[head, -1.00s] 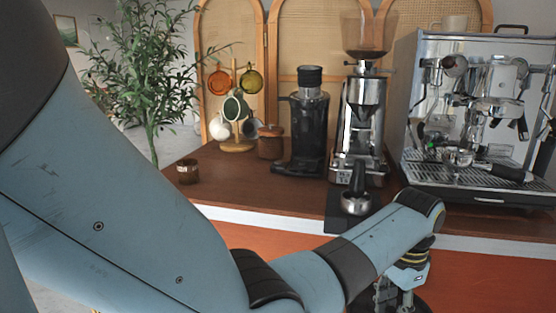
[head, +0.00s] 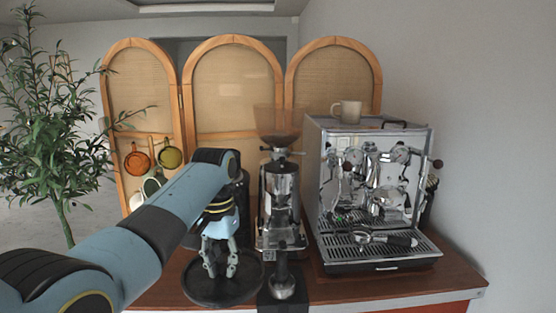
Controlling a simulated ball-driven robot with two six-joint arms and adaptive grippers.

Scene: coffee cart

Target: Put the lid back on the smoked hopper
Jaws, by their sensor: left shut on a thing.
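The smoked hopper (head: 278,124) is a brownish see-through funnel on top of the silver grinder (head: 280,196), and no lid shows on its top. The fingers hide the grasped part. My right gripper is out of view.
The espresso machine (head: 365,190) stands right of the grinder, with a cup (head: 347,111) on top. A tamper (head: 281,284) stands on a dark mat in front of the grinder. My left arm partly hides a black grinder behind it. The counter's right end (head: 455,277) is clear.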

